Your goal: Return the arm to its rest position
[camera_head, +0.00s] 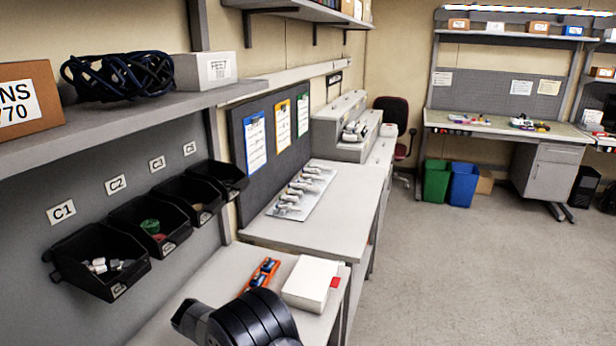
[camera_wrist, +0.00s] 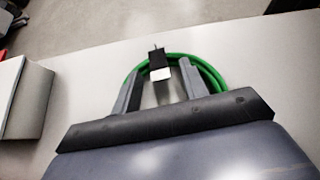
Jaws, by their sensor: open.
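My gripper (camera_wrist: 160,67) shows in the wrist view with its two grey fingers apart and nothing clamped between them. Beyond the fingertips, a coiled green cable (camera_wrist: 211,76) lies on the pale bench top (camera_wrist: 95,72). A small black and white connector (camera_wrist: 160,62) appears between the fingertips, by the coil; its exact distance from them is unclear. In the head view, dark rounded links of my arm reach over the near bench at the bottom, and the gripper and green cable do not show there.
A white box (camera_head: 310,283) and an orange-and-blue item (camera_head: 262,271) sit on the near bench. Black bins (camera_head: 99,262) hang at the left under a shelf (camera_head: 150,115). A tray of white parts (camera_head: 302,192) lies farther back. Open floor (camera_head: 470,270) is at right.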

